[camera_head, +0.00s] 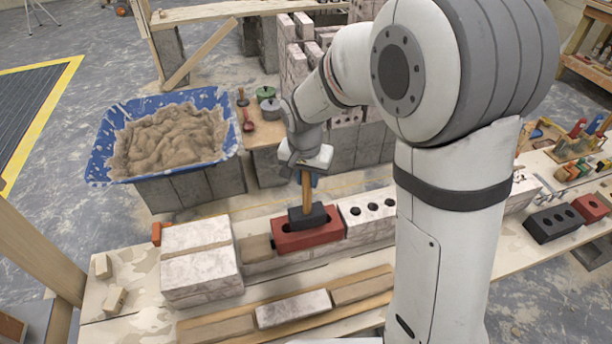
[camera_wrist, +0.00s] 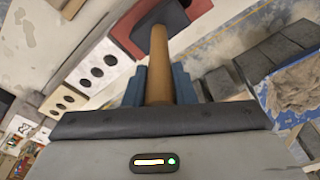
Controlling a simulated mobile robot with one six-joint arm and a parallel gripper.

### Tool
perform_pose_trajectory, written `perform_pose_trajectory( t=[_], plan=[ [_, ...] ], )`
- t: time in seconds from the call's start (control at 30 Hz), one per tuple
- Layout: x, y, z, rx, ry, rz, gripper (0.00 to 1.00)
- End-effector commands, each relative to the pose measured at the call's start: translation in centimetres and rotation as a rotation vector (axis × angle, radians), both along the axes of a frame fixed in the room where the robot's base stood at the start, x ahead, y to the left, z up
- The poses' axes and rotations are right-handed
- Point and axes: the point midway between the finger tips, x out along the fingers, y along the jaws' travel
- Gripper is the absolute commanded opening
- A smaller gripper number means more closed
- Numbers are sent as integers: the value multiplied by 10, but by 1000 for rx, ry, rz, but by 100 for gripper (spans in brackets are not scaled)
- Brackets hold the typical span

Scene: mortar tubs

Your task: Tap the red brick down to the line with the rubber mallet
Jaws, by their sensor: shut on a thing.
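The red brick (camera_head: 318,237) lies in the row of bricks on the bench, and it also shows at the top of the wrist view (camera_wrist: 124,30). The rubber mallet has a black head (camera_head: 308,217) and a wooden handle (camera_wrist: 160,60). Its head is over the top of the red brick; I cannot tell whether they touch. My gripper (camera_head: 308,178) is above the brick with its blue fingers (camera_wrist: 160,85) shut on the mallet's handle. The handle stands nearly upright in the head view. A yellow line (camera_head: 250,207) runs behind the row.
White bricks with holes (camera_head: 368,213) continue the row to the right. A pale block stack (camera_head: 200,262) stands to the left. A blue tub of mortar (camera_head: 100,150) sits behind. A wooden plank with a pale bar (camera_head: 293,308) lies in front. My arm hides part of the bench.

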Motion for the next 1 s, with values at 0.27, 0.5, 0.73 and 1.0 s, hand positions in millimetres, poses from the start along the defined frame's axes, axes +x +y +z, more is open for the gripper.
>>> perform_pose_trajectory(
  t=[0.27, 0.5, 0.73, 1.0],
  plan=[
    [1, 1, 39, 1, -3, 1, 0],
    [0, 1, 37, 0, -1, 2, 0],
    [0, 1, 31, 1, -4, 1, 0],
    [0, 2, 22, 0, -4, 2, 0]
  ],
)
